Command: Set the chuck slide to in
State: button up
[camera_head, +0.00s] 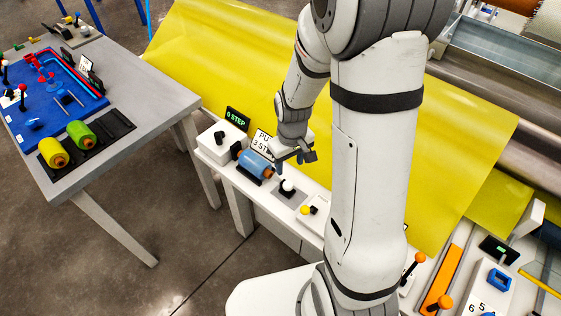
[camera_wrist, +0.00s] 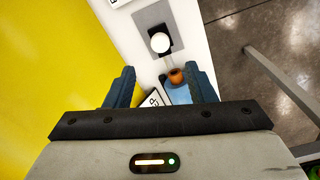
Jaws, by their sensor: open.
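The chuck slide appears to be the white ball knob on a black block (camera_head: 288,186), set on a grey plate on the white bench beside the blue roll. It also shows in the wrist view (camera_wrist: 160,42), beyond my fingertips. I cannot tell which end of its travel it is at. The blue roll (camera_head: 256,164) lies on its side with a brown-orange end facing the slide; in the wrist view this end (camera_wrist: 177,76) shows between my fingers. My gripper (camera_head: 295,158) is open and empty, above the bench near the roll and slide. It also shows in the wrist view (camera_wrist: 161,76).
A black display reading "0 STEP" (camera_head: 238,119) and a partly hidden white sign (camera_head: 262,141) stand behind the roll. A yellow knob (camera_head: 305,210) is right of the slide. Yellow sheet (camera_head: 215,60) spreads behind.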

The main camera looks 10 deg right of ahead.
send_over(288, 184)
jog(key=shift+n, duration=0.3)
notch_tip(288, 184, down, 5)
jog(key=shift+w+r, duration=0.1)
jog(key=shift+r, duration=0.1)
jog(key=shift+f, duration=3.9)
jog(key=shift+c, duration=0.5)
grip_shut()
